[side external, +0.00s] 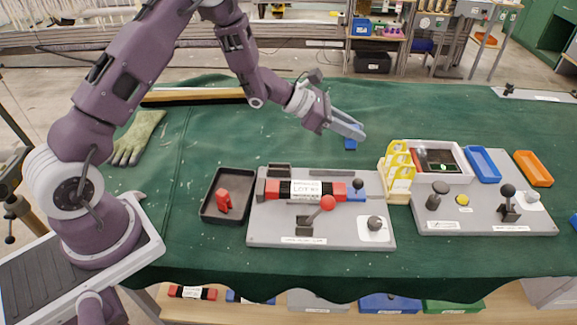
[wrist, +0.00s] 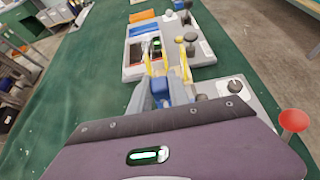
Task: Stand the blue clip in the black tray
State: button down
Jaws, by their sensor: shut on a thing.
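The blue clip (side external: 350,144) shows at the fingertips of my gripper (side external: 348,130), raised above the green cloth near the middle of the table. In the wrist view the blue clip (wrist: 160,88) sits between the fingers of my gripper (wrist: 163,96), which is shut on it. The black tray (side external: 207,214) lies on the table at the left of the front board, well to the left of and nearer than my gripper. A red clip (side external: 223,201) stands in it, with bare floor around it. The tray is not in the wrist view.
The front board (side external: 270,232) carries a red-and-black labelled roller (side external: 334,190), a red-knobbed lever (side external: 327,203) and a blue piece (side external: 357,188). A yellow rack (side external: 400,165) stands between the boards. A glove (side external: 136,138) lies at left. Open cloth lies behind the tray.

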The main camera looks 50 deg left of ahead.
jog(key=s+a+m, duration=0.1)
jog(key=s+a, duration=0.1)
jog(key=a, duration=0.3)
jog(key=m+g+h, duration=0.3)
jog(key=m+g, duration=0.2)
send_over(234, 186)
notch_tip(234, 186, down, 11)
jog(key=shift+r, duration=0.1)
jog(key=shift+f, duration=0.25)
jog(key=c, duration=1.3)
grip_release()
jog(key=shift+f, duration=0.1)
jog(key=shift+o, duration=0.3)
